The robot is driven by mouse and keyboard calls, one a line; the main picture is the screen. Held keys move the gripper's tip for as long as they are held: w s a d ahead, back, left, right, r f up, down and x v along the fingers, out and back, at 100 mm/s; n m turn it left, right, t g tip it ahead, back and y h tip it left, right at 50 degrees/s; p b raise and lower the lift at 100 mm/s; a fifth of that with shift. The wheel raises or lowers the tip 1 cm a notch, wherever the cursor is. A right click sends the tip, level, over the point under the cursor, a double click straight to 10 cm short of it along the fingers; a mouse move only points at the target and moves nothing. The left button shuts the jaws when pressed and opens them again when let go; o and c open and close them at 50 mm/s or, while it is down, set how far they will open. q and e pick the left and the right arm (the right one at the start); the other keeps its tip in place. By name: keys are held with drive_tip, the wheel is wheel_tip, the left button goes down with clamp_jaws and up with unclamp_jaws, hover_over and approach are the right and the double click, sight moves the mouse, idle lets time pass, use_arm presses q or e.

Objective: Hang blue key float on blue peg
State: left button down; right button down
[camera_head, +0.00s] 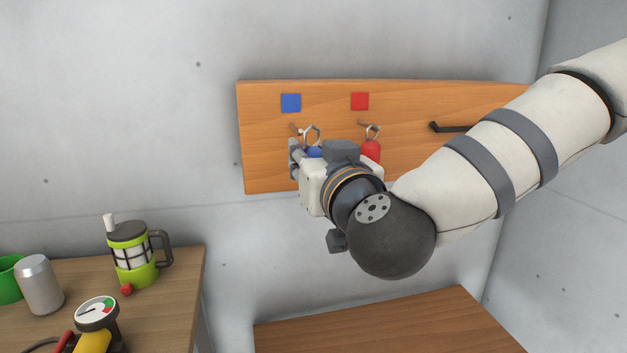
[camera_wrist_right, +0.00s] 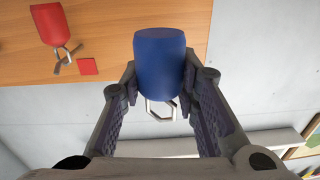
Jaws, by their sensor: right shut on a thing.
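The blue key float (camera_wrist_right: 160,62) is between the fingers of my right gripper (camera_wrist_right: 160,84), which is shut on it. In the head view only a bit of the blue float (camera_head: 314,152) shows past the gripper (camera_head: 297,158). Its metal ring (camera_head: 312,134) stands up beside the blue peg (camera_head: 296,130), below the blue square (camera_head: 291,103). I cannot tell whether the ring is around the peg or only beside it. In the wrist view the ring (camera_wrist_right: 160,112) points down, and no blue peg shows clearly. My left gripper is not in view.
A red key float (camera_head: 371,150) hangs by its ring under the red square (camera_head: 360,101), close to the right of my gripper. A black hook (camera_head: 450,127) is farther right on the wooden board (camera_head: 262,175). A workbench (camera_head: 185,290) with several objects stands at lower left.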

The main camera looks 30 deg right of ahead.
drive_tip(key=shift+s+a+f, duration=0.15)
drive_tip(key=w+d+f, duration=0.1)
drive_tip(key=w+d, duration=0.1)
drive_tip(key=w, duration=0.8)
drive_tip(key=shift+d+f, duration=0.3)
drive_tip(key=shift+d, duration=0.05)
idle(0.5)
drive_tip(key=shift+w, duration=0.1)
idle(0.3)
drive_tip(key=c, duration=1.2)
unclamp_jaws()
drive_tip(key=shift+o, duration=0.2)
drive_tip(key=s+a, duration=0.1)
drive_tip(key=s, duration=0.6)
drive_tip(key=shift+s+a, duration=0.2)
drive_tip(key=shift+a, duration=0.05)
